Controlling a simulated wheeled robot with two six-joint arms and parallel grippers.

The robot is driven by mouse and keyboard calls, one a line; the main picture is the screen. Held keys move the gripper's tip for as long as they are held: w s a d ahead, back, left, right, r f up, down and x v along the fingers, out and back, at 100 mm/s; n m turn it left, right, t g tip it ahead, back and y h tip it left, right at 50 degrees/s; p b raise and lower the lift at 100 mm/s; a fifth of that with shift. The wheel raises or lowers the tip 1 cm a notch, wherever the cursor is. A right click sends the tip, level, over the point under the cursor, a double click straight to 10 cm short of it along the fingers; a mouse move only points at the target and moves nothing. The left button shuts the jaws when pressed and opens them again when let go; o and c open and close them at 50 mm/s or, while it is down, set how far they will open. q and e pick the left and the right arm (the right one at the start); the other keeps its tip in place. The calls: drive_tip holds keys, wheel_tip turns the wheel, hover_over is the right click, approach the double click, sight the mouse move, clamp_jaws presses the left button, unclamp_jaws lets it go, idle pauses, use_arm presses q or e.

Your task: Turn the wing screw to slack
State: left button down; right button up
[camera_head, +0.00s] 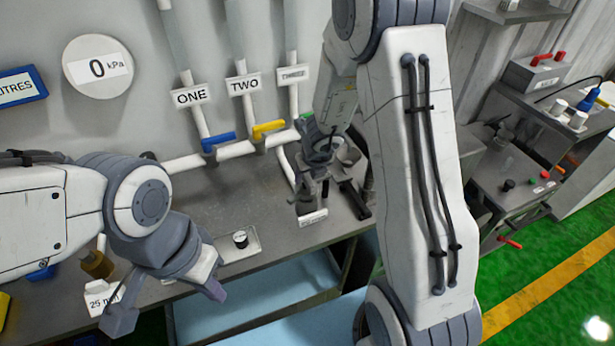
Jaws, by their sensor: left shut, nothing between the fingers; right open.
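I cannot pick out the wing screw for certain. A dark clamp-like fixture (352,196) stands on the grey bench under my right arm, with a white label at its front edge. My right gripper (313,180) is open beside or over this fixture; the arm and fingers hide part of it, and I cannot tell whether they touch. My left gripper (122,316) is shut and empty at the lower left, low in front of the bench's front edge, well away from the fixture.
Pipes with a blue valve handle (218,141) and a yellow one (268,129) run behind. A gauge (97,66) reads 0 kPa. A side bench (515,185) stands right.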

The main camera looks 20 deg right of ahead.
clamp_jaws()
